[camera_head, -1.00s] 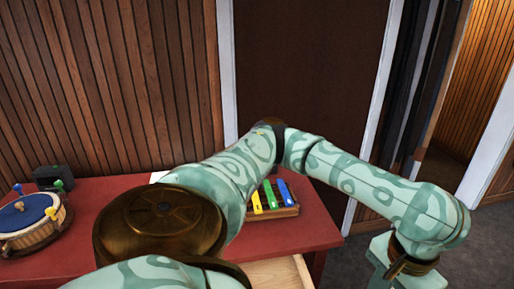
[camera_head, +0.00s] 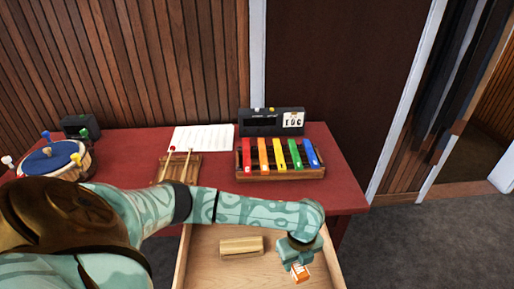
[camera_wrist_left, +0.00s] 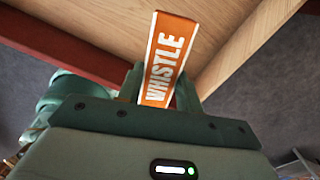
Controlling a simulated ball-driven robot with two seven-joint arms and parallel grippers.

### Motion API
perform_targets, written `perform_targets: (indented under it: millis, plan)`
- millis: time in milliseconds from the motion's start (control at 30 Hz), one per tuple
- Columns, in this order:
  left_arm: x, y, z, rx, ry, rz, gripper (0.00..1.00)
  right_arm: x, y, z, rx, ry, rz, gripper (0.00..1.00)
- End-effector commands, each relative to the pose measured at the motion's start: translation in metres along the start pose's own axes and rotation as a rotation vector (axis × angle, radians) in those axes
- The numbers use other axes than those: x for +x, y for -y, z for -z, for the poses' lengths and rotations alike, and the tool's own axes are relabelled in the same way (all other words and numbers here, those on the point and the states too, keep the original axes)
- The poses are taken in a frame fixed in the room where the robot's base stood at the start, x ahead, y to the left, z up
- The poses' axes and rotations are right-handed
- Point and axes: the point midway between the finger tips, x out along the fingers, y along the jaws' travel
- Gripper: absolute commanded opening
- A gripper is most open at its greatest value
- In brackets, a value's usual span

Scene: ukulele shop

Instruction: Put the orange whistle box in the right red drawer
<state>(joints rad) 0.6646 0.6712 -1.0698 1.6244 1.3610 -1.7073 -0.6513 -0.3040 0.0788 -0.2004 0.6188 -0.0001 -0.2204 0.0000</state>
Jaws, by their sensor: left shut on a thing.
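The orange whistle box (camera_head: 300,273), with white lettering and edges, is held upright in my left gripper (camera_head: 298,258). In the left wrist view the box (camera_wrist_left: 167,58) stands between the two shut fingers (camera_wrist_left: 160,88). The gripper points down over the right part of an open drawer (camera_head: 212,270) with a pale wood inside. I cannot tell how high the box is above the drawer floor. The drawer's red front is out of view. My right gripper is not in view.
A wooden block (camera_head: 241,246) lies in the drawer, left of the box. The red table (camera_head: 345,195) behind carries a colourful xylophone (camera_head: 280,171), mallets on a wooden rest (camera_head: 160,174), a paper sheet (camera_head: 203,138), a dark device (camera_head: 262,122) and a drum (camera_head: 55,162).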

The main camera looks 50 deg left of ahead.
Motion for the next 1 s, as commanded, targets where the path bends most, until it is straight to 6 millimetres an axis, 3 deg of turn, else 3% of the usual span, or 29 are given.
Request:
perform_targets:
  millis: [33, 100, 300, 833, 1000]
  plan:
    - [0.017, -0.007, -0.001, 0.069, -0.003, -0.006, 0.14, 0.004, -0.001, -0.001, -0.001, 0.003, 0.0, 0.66]
    - [0.031, -0.013, -0.004, 0.164, -0.002, -0.002, 0.14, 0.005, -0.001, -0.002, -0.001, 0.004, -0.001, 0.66]
    - [0.056, -0.021, -0.007, 0.287, 0.0, 0.001, 0.14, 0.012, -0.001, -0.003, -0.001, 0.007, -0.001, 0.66]
    - [0.144, -0.021, -0.007, 0.29, -0.001, 0.0, 0.14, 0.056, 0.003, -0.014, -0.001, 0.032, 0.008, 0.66]
    - [0.146, -0.02, -0.007, 0.291, 0.001, 0.003, 0.14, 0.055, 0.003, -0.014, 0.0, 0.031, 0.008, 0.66]
